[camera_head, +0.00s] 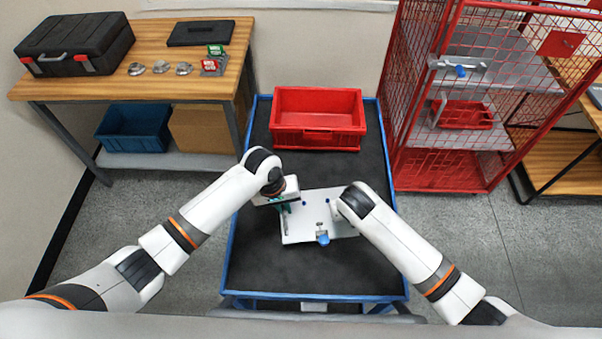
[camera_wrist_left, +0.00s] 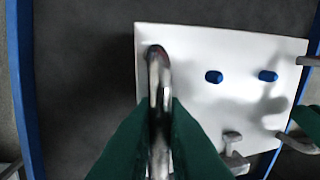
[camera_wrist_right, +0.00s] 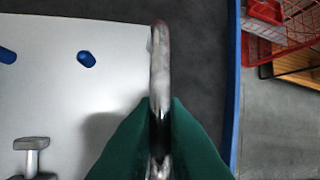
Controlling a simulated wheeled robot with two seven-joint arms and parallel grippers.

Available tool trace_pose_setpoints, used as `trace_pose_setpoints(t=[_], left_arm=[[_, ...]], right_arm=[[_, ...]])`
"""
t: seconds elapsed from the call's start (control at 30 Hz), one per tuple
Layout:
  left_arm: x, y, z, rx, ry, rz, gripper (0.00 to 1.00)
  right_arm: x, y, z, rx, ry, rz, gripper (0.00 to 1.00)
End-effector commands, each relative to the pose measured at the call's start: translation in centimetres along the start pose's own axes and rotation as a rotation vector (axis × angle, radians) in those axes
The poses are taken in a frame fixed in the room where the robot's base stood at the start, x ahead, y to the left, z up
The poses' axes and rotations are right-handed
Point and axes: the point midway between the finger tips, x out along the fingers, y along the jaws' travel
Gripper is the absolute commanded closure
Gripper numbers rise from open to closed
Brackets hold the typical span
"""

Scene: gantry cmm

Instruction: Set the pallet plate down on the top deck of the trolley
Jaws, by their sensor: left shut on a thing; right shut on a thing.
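The white pallet plate (camera_head: 305,232) is over the dark top deck (camera_head: 262,270) of the blue-rimmed trolley, near its middle. It carries blue pegs and a clamp with a blue knob (camera_head: 323,238). My left gripper (camera_wrist_left: 160,125) is shut on the metal handle (camera_wrist_left: 158,75) at the plate's left side. My right gripper (camera_wrist_right: 158,130) is shut on the other handle (camera_wrist_right: 160,60) at the right side; in the head view my right arm hides it. The plate looks about level. I cannot tell whether its underside touches the deck.
A red bin (camera_head: 318,142) stands at the far end of the trolley deck. A red mesh cage (camera_head: 450,165) is close on the right. A wooden bench (camera_head: 165,85) with a black toolbox (camera_head: 75,42) is at the back left. The deck in front of the plate is clear.

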Motion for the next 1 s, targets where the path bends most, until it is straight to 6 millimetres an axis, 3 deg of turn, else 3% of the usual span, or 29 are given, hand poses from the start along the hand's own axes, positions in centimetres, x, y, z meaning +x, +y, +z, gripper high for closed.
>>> trace_pose_setpoints(t=[0.57, 1.0], left_arm=[[0.1, 0.1, 0.1, -0.001, -0.002, 0.002, 1.00], [2.1, 0.6, 0.1, -0.001, -0.002, 0.002, 1.00]], right_arm=[[0.2, -0.2, 0.0, 0.001, -0.001, -0.005, 1.00], [2.0, 0.2, -0.8, 0.001, -0.001, -0.005, 1.00]])
